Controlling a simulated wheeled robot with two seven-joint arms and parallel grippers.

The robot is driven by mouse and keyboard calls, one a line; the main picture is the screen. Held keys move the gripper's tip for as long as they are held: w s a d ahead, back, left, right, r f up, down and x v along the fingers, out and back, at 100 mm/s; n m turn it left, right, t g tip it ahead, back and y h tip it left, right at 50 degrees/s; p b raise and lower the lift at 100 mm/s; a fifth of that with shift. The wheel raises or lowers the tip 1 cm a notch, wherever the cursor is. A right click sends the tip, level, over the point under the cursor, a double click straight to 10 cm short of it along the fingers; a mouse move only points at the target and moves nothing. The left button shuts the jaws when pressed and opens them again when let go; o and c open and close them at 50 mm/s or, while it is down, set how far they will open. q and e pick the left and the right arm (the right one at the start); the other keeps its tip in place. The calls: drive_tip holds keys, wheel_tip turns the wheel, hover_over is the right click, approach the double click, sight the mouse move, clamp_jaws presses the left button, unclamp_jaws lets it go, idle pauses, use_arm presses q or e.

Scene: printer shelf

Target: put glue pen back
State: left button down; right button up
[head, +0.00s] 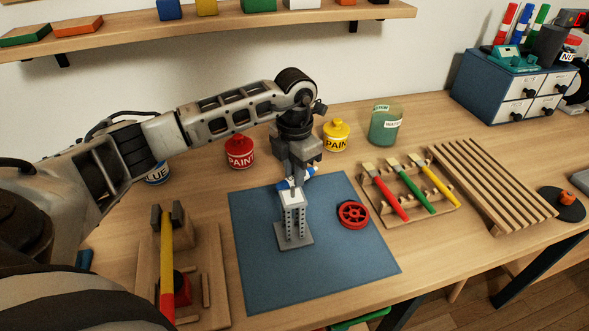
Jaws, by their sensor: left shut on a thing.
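My left gripper (296,177) reaches down over the blue mat and is shut on a small blue and white pen-like thing, which looks like the glue pen (310,172). The pen lies tilted across the fingertips, and the gripper hides part of it. Just below is an upright grey part with a white top and a square foot (294,239), standing on the blue mat (330,265). I cannot tell whether the pen touches its top. My right gripper is not in view.
A red wheel (353,214) lies on the mat. Red (240,152) and yellow (336,136) paint pots and a green jar (385,126) stand behind. Right are a brush rack (447,203), a slatted rack (490,185) and a drawer box (500,88). A wooden holder (213,285) stands left.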

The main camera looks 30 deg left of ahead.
use_arm(q)
drive_tip(key=shift+f, duration=0.1)
drive_tip(key=c, duration=1.3)
unclamp_jaws()
drive_tip(key=shift+o, duration=0.2)
wheel_tip(320, 180, up, 12)
drive_tip(key=b, duration=0.1)
